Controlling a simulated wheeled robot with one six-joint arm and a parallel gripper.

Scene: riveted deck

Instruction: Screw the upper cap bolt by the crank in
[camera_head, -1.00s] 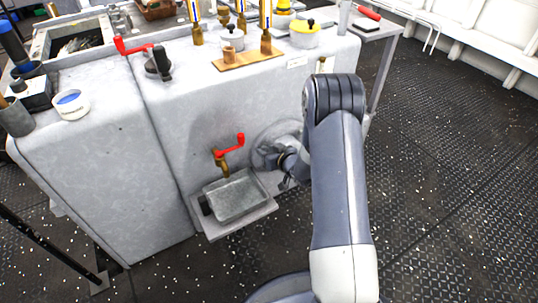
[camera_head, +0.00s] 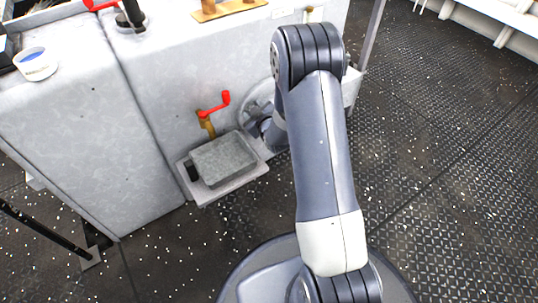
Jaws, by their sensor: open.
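The red crank (camera_head: 214,105) sticks out from the front wall of the grey bench on a brass fitting (camera_head: 207,126). To its right, a round grey cap (camera_head: 257,103) is set on the same wall, partly covered by my arm. I cannot make out the upper cap bolt; it is too small or hidden. My gripper (camera_head: 267,129) is a small dark shape at the end of my arm, in front of the round cap. It is open, with its fingertips mostly hidden, and I cannot tell whether it touches anything. I see nothing held in it.
A grey metal box (camera_head: 223,158) sits on a small ledge (camera_head: 233,187) below the crank. The bench top (camera_head: 180,38) carries a white bowl with blue inside (camera_head: 35,64) and a wooden block (camera_head: 226,9). The dark studded floor (camera_head: 440,150) is clear at right.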

